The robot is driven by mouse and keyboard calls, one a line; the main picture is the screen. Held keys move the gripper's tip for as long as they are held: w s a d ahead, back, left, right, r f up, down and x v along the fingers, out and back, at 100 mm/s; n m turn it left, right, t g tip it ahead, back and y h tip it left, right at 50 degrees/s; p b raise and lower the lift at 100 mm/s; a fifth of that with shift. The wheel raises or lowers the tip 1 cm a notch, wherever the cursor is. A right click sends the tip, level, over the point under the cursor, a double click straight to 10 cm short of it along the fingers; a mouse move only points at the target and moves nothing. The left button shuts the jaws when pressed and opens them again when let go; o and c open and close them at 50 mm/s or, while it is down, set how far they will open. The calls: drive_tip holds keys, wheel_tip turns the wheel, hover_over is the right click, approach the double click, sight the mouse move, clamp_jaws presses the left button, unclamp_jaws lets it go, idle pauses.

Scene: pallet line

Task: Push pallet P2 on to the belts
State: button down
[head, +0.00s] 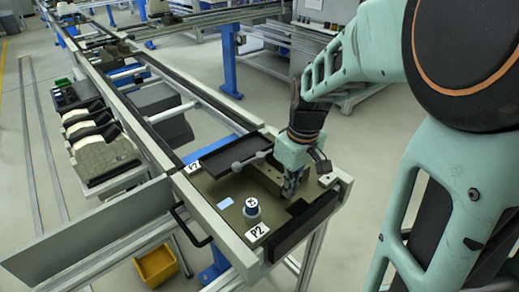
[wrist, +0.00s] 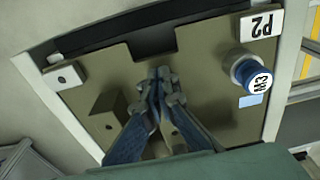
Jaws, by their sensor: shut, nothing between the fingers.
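Pallet P2 (head: 222,190) is an olive plate at the near end of the line, with a white P2 label (head: 257,231) at its near corner. It fills much of the wrist view (wrist: 205,70). A white-topped blue capped piece (head: 251,207) stands on it; it also shows in the wrist view (wrist: 252,77). My gripper (head: 290,192) points down over the near part of the pallet. In the wrist view its fingers (wrist: 160,75) are together and empty, close to the notch in the plate's edge. I cannot tell whether the tips touch the plate.
A dark tray (head: 222,157) lies past the pallet, with two grey knobs beside it. Long rails (head: 160,140) lead away from the pallet. A black handle (head: 190,227) sticks out at the left. A yellow bin (head: 156,265) is below. Dark-and-white parts (head: 88,128) stand on the left shelf.

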sight(257, 161)
drive_tip(key=shift+w+a+p, duration=0.55)
drive_tip(key=shift+w+a, duration=1)
drive_tip(key=shift+w, duration=0.6)
drive_tip(key=shift+w+a+p, duration=0.5)
drive_tip(key=shift+w+a, duration=1)
drive_tip(key=shift+w, duration=0.6)
drive_tip(key=shift+w+a+p, duration=0.55)
drive_tip(key=shift+w+a, duration=1)
drive_tip(key=shift+w, duration=0.6)
drive_tip(key=shift+s+d+r+p, duration=0.2)
drive_tip(key=shift+s+d+r, duration=0.35)
drive_tip(key=shift+s, duration=0.15)
drive_tip(key=shift+s+d+r+p, duration=0.2)
drive_tip(key=shift+s+d+r, duration=0.25)
drive_tip(key=shift+s, duration=0.2)
wheel_tip(257, 161, up, 8)
drive_tip(key=p, duration=0.6)
